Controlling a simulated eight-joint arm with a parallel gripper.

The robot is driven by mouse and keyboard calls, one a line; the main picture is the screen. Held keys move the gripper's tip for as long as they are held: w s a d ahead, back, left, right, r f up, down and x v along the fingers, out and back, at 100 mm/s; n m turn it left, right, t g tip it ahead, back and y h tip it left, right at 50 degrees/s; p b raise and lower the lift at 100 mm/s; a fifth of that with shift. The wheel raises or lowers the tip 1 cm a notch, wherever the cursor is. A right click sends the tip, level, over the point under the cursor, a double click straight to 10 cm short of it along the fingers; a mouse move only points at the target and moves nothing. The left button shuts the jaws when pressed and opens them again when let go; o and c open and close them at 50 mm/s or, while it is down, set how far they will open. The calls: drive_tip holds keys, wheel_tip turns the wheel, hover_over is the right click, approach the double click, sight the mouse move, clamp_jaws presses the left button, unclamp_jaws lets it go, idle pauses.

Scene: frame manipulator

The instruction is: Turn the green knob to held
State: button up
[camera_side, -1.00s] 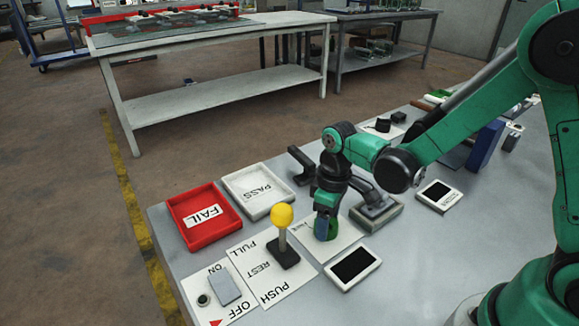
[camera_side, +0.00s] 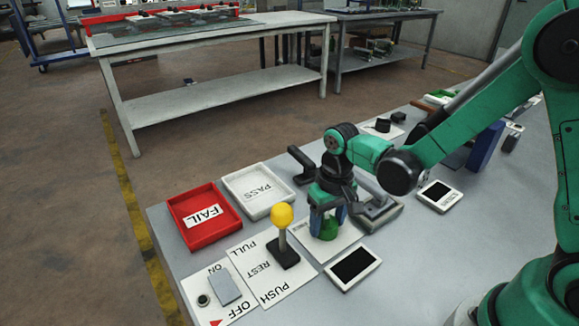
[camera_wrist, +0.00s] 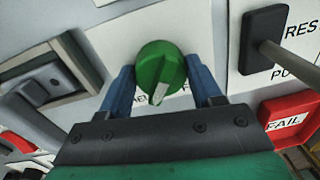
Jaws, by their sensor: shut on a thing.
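The green knob (camera_side: 327,229) stands on a white plate (camera_side: 349,238) to the right of the yellow-topped lever. In the wrist view the knob (camera_wrist: 158,64) is round with a raised grip bar, and its pale pointer mark faces the bottom of the picture. My gripper (camera_side: 328,222) reaches down over the knob, with one blue finger on each side. In the wrist view my gripper (camera_wrist: 163,80) is shut on the knob between its fingers. Lettering on the plate below the knob is mostly covered by the knob and fingers, so I cannot read it.
The yellow-topped lever (camera_side: 282,216) stands close on the left. A black-screened box (camera_side: 353,264) lies in front of the plate. The red FAIL tray (camera_side: 203,237) and white PASS tray (camera_side: 235,200) lie further left. A grey device with a black handle (camera_side: 379,211) sits close behind on the right.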

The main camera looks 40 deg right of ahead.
sight(328, 217)
idle(0.3)
drive_tip(key=o, duration=1.3)
drive_tip(key=shift+d+r, duration=0.1)
drive_tip(key=shift+r, duration=2.7)
